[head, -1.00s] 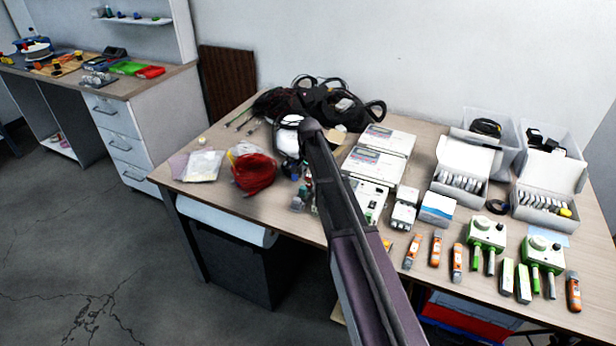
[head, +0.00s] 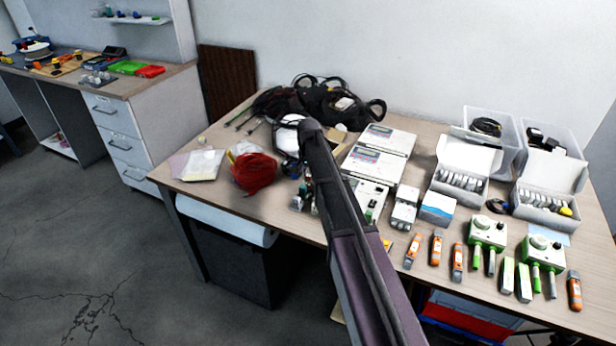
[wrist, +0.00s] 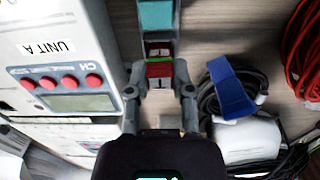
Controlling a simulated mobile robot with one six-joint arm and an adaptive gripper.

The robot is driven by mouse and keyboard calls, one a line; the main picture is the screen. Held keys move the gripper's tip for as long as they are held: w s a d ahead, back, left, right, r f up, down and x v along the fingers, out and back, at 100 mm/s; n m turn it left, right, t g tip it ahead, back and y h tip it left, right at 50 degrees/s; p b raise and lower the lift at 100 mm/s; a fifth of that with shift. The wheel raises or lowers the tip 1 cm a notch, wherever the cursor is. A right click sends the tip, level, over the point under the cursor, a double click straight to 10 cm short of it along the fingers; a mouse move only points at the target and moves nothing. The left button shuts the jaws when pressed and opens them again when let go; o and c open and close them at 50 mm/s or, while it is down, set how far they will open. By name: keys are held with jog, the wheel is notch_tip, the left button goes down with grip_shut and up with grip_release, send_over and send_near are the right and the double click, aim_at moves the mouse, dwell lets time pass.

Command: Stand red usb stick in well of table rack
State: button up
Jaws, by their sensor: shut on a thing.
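In the wrist view the red usb stick (wrist: 159,71) is between the two fingertips of my gripper (wrist: 159,78), which is shut on it. The table rack (wrist: 156,36), a narrow grey block with teal and dark green well openings, lies directly beyond the stick. The stick's far end overlaps the near part of the rack in this view; I cannot tell whether it is inside a well or above it. In the head view my arm hides the gripper and the stick. Part of the rack (head: 298,202) seems to show left of my arm, small and unclear.
A white unit with red knobs (wrist: 62,82) stands close on the gripper's left. Black cable, a blue strap (wrist: 231,92) and a white object (wrist: 246,140) lie on its right. A red cable bundle (head: 254,172) lies further left on the table.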

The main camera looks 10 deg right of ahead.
jog(key=shift+f, duration=0.1)
jog(key=o, duration=0.9)
jog(key=shift+o, duration=0.2)
jog(key=shift+o, duration=0.6)
jog(key=shift+s+r+p, duration=0.1)
jog(key=shift+r+p, duration=3.35)
jog(key=shift+r, duration=0.1)
